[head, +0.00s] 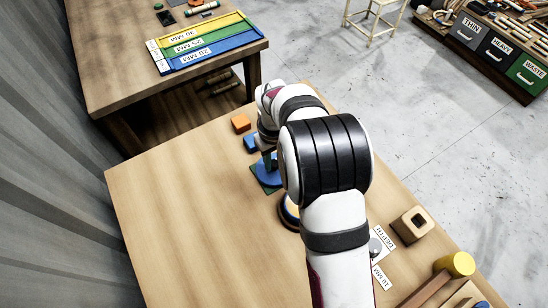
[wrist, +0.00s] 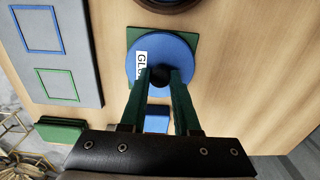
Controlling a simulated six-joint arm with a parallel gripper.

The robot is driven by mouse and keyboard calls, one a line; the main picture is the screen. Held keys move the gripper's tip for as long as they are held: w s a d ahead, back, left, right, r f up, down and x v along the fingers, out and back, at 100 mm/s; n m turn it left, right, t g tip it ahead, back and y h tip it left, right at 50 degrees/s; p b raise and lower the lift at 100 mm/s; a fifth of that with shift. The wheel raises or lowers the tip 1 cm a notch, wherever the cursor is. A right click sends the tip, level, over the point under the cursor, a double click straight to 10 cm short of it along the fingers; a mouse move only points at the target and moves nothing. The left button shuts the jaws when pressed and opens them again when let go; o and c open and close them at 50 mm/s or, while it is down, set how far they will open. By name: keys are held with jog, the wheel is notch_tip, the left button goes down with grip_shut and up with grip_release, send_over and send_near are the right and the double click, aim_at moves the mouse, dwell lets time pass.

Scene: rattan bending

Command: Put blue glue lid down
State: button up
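The blue glue lid (wrist: 178,50) is a round disc with a white label and a black knob at its centre. It is over a green square mat (wrist: 133,36), whose corners show around it. In the head view the lid (head: 266,176) is also over the green mat (head: 257,184), partly hidden by my arm. Whether it rests flat or hangs slightly above is hard to tell. My gripper (wrist: 161,76) has its two green fingers on either side of the knob and appears shut on it.
A round pot (head: 289,212) stands close to the lid, mostly hidden behind my arm. A blue block (head: 251,144) and an orange block (head: 240,123) lie near the table edge. A square wooden block (head: 412,225) and yellow cylinder (head: 457,264) are at right. The table's left is clear.

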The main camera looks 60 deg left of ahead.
aim_at(274, 163)
jog(key=o, duration=0.4)
jog(key=shift+o, duration=0.2)
notch_tip(274, 163, up, 12)
jog(key=w+d+r+m, duration=0.3)
jog(key=d, duration=0.4)
jog(key=w+d+r+m, duration=0.2)
jog(key=w+d+m, duration=0.15)
jog(key=d, duration=0.35)
jog(key=w+d+r+m, duration=0.2)
jog(key=d+r+m, duration=0.1)
jog(key=d, duration=0.5)
jog(key=s+d+f+m+y, duration=0.1)
jog(key=s+d+m, duration=0.5)
jog(key=d, duration=0.3)
jog(key=s+d+f+m, duration=0.1)
jog(key=s+d+m, duration=0.5)
jog(key=d+m, duration=0.2)
jog(key=shift+s+d+y, duration=0.3)
jog(key=shift+d+y, duration=0.1)
jog(key=shift+d, duration=0.65)
